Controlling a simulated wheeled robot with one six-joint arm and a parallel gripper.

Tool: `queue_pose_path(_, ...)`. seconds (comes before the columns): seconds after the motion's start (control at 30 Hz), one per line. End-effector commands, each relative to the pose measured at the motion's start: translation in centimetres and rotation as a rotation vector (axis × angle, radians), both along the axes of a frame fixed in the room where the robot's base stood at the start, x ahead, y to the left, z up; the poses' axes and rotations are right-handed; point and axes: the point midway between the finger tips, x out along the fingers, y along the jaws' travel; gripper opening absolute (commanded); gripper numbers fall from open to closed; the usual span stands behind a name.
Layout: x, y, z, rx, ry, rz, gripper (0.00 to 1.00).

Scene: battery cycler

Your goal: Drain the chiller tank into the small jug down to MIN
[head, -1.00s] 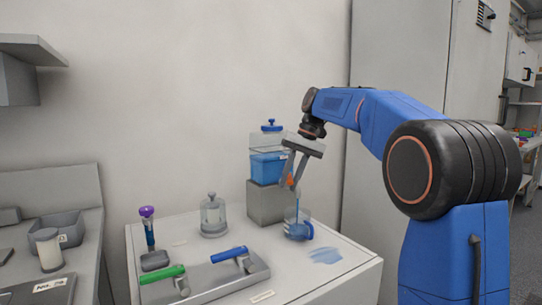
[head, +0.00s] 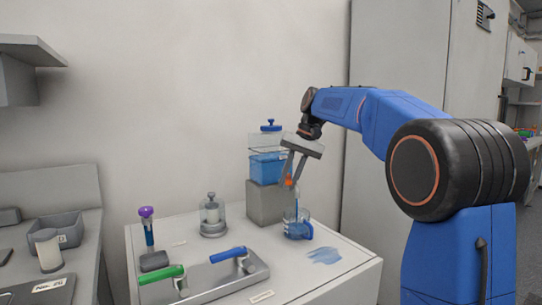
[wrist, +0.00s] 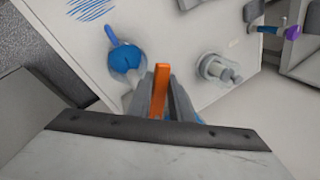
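The chiller tank (head: 267,164) is a clear box with a blue lid and blue liquid, standing on a grey block (head: 265,203). My gripper (head: 291,181) is at the tank's front right, shut on the orange tap lever (head: 287,182). The lever (wrist: 160,88) lies between the fingers in the wrist view. A thin blue stream falls below the tap into the small jug (head: 297,229), which stands upright on the bench and holds blue liquid. The jug (wrist: 124,58) also shows in the wrist view, its handle pointing away. The MIN mark is too small to read.
A drawn blue patch (head: 324,256) lies on the bench right of the jug. A glass jar (head: 212,216), a purple-topped tool (head: 147,228) and a tray (head: 222,274) with green and blue handles stand left. The bench's front right is clear.

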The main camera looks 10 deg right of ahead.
Motion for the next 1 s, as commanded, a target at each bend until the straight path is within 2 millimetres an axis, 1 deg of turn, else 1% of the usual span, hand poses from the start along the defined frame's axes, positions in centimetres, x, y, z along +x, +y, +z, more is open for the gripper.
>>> queue_pose_path(0.1, 0.3, 0.2, 0.1, -0.004, -0.009, -0.109, 0.18)
queue_pose_path(0.23, 0.5, 0.6, 0.1, -0.004, -0.007, -0.181, 0.18)
queue_pose_path(0.57, 0.5, 1.0, 0.0, -0.001, -0.003, -0.197, 0.18)
queue_pose_path(0.73, 0.6, 1.4, -0.1, 0.0, -0.002, -0.276, 0.18)
queue_pose_path(1.0, 0.6, 1.4, 0.0, 0.0, -0.001, -0.273, 0.18)
